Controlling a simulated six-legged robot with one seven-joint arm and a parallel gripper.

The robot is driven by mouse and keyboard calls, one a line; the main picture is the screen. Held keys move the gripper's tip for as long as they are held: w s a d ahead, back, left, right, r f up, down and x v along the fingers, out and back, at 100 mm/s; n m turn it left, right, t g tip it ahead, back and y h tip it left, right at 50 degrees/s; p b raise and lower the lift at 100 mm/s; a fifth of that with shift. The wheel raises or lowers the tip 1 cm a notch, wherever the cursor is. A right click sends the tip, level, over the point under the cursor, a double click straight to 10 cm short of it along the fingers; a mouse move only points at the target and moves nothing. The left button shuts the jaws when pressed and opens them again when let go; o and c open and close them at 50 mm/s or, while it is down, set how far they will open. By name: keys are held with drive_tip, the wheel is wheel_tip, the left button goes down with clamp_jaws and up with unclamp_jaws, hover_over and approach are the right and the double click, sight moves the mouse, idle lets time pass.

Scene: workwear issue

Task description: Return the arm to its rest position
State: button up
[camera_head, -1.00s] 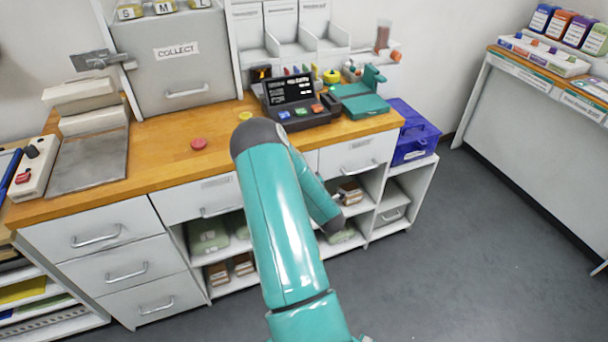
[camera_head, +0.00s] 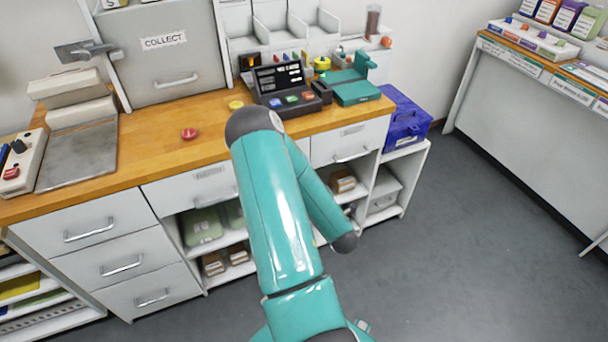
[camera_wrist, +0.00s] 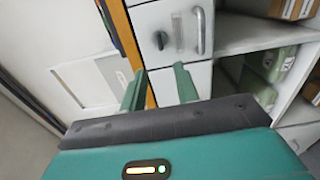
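My teal arm rises from the bottom of the head view, bends at a dark joint in front of the counter, and its second link comes back down to the right. My gripper (camera_wrist: 160,88) shows in the wrist view as two teal fingers with a clear gap between them. It is open, and nothing is between the fingers. Past the fingertips are a white cabinet front and shelves with green packs (camera_wrist: 270,65). I cannot make out the gripper clearly in the head view.
The wooden counter (camera_head: 150,150) has white drawers and shelves below. On it stand a dark terminal (camera_head: 285,88), a red button (camera_head: 189,133) and a teal device (camera_head: 352,85). A blue crate (camera_head: 405,122) sits at its right end. A second counter (camera_head: 530,70) stands right; grey floor (camera_head: 460,240) between is clear.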

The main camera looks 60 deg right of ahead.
drive_tip(key=shift+v, duration=1)
drive_tip(key=w+a+r+m+g, duration=0.3)
drive_tip(key=w+r+m, duration=0.4)
drive_tip(key=w, duration=0.5)
drive_tip(key=w+a+r+m+g+y, duration=0.25)
drive_tip(key=w+a+r+y, duration=0.2)
drive_tip(key=a+r, duration=0.8)
drive_tip(key=s+a+r+m+g+y, duration=0.1)
drive_tip(key=s+a+r+y, duration=0.15)
drive_tip(key=a, duration=0.55)
drive_tip(key=s+a+r+m+g+y, duration=0.1)
drive_tip(key=s+a+r, duration=0.3)
drive_tip(key=a, duration=0.4)
drive_tip(key=s+a+r+g+y, duration=0.1)
drive_tip(key=s+a+r+g, duration=0.1)
drive_tip(key=s+a, duration=0.7)
drive_tip(key=shift+s+a+r, duration=0.35)
drive_tip(key=shift+s+r, duration=0.35)
drive_tip(key=shift+s, duration=0.55)
drive_tip(key=shift+m, duration=0.25)
